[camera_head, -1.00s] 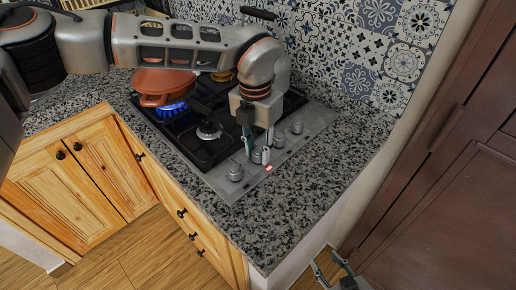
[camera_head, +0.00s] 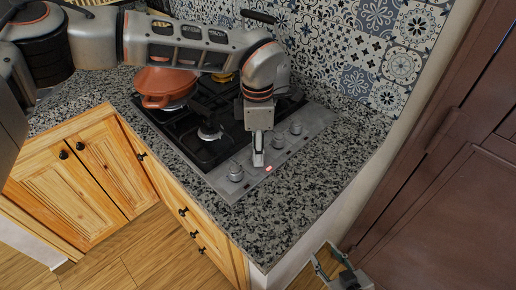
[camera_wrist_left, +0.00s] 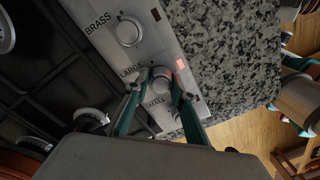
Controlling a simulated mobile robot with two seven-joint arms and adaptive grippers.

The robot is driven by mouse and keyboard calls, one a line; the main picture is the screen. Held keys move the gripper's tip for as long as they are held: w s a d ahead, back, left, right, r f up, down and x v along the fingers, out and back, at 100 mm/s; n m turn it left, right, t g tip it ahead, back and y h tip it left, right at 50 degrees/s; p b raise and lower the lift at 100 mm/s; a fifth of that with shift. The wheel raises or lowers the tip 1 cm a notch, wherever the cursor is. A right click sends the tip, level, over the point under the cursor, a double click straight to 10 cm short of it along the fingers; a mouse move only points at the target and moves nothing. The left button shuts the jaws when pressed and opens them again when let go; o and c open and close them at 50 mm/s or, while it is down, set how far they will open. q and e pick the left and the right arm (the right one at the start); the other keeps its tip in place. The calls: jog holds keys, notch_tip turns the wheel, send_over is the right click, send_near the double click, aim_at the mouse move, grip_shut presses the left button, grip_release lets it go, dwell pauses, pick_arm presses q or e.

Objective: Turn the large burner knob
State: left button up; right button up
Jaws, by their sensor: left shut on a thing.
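The hob's control panel (camera_head: 290,148) has a row of silver knobs. In the left wrist view the large burner knob (camera_wrist_left: 160,76) sits beside the label LARGE. My left gripper (camera_head: 257,160) points down at the panel and hides this knob in the head view. In the left wrist view its fingers (camera_wrist_left: 158,88) are shut on the knob, one on each side. An orange pot (camera_head: 165,88) stands on the back left burner, with no flame visible beneath it. My right gripper (camera_head: 324,262) is open and empty, low at the bottom right.
A neighbouring knob (camera_wrist_left: 128,32) is marked BRASS. Another knob (camera_head: 235,173) is left of my left gripper. A small red light (camera_head: 268,169) glows on the panel. Speckled counter (camera_head: 300,195) in front is clear. A tiled wall (camera_head: 375,50) stands behind.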

pick_arm(q)
jog(key=shift+w+r+m, duration=0.1)
jog(key=shift+r+m, duration=0.05)
jog(key=shift+m, duration=1.25)
jog(key=o, duration=1.1)
notch_tip(320, 180, up, 12)
jog(key=shift+w, duration=0.15)
